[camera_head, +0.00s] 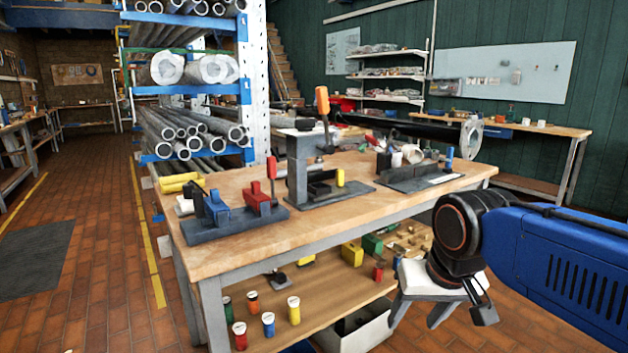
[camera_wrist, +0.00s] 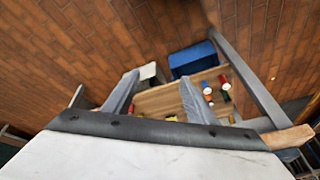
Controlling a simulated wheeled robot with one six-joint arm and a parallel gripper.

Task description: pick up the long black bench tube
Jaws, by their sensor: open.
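The long black bench tube (camera_head: 410,125) lies roughly level over the far right part of the workbench, with a pale ring-shaped flange at its right end. Bench tools hide part of its near side. My gripper (camera_head: 413,322) is open and empty, pointing down beside the bench's right side. It is lower than the tube and nearer the camera, well apart from it. In the wrist view my gripper (camera_wrist: 160,78) shows two grey fingers spread apart with nothing between them. The tube cannot be made out in the wrist view.
The workbench (camera_head: 235,250) carries fixtures with red, blue and orange handles. Its lower shelf (camera_head: 330,300) holds coloured cups and blocks. A rack (camera_head: 247,80) of metal tubes stands behind left. Another bench (camera_head: 540,129) stands along the back wall.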

